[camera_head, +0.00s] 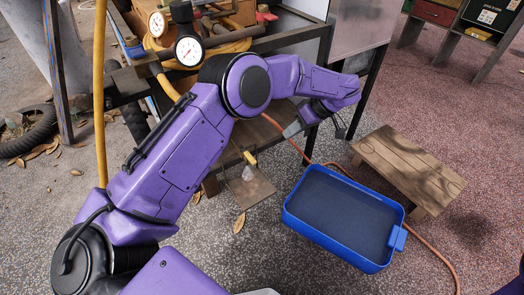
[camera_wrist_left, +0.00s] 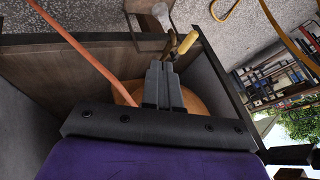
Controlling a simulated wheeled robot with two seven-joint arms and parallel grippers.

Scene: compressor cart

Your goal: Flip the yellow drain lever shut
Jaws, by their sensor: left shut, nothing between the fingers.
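The yellow drain lever (camera_head: 250,158) is small in the head view, above a wooden board on the ground and beside a pale, clear piece. In the wrist view the yellow lever (camera_wrist_left: 188,42) lies just beyond and to the right of my left gripper's fingertips (camera_wrist_left: 160,65). A brassy fitting shows beside it. My left gripper (camera_head: 292,130) is shut and empty, its fingers together. Fingertips and lever look close, but I cannot tell whether they touch. My right gripper is out of view.
A blue tray (camera_head: 340,256) and a low wooden bench (camera_head: 408,168) stand to the right. An orange hose (camera_head: 436,252) runs on the ground. Pressure gauges (camera_head: 189,51) sit on the cart behind my left arm. The small board (camera_head: 250,190) lies under the lever.

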